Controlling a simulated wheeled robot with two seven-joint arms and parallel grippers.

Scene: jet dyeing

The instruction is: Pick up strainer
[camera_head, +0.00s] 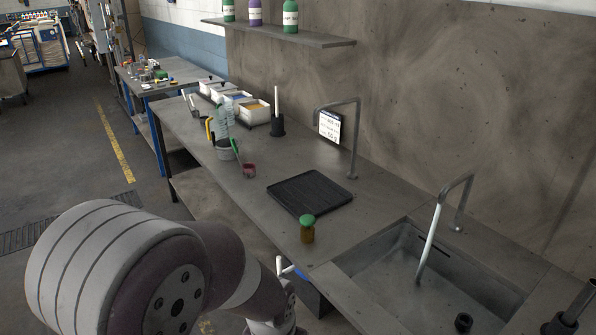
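A small reddish cup-shaped piece (248,170) with a green handle (236,148) is on the steel counter, left of the black ribbed tray. It looks like the strainer, but it is too small to be sure. Its handle leans up and left, close to a light grey cup (226,151). A large arm of mine fills the lower left, well in front of the counter and apart from this piece. I cannot make out the fingers of either gripper.
The black tray (309,193) lies mid-counter, with a green-capped brown jar (307,232) at its front corner. A curved metal pipe (356,140) rises behind it. The sink (415,262) is at right. White bins (256,112) and a black holder (277,127) stand farther back.

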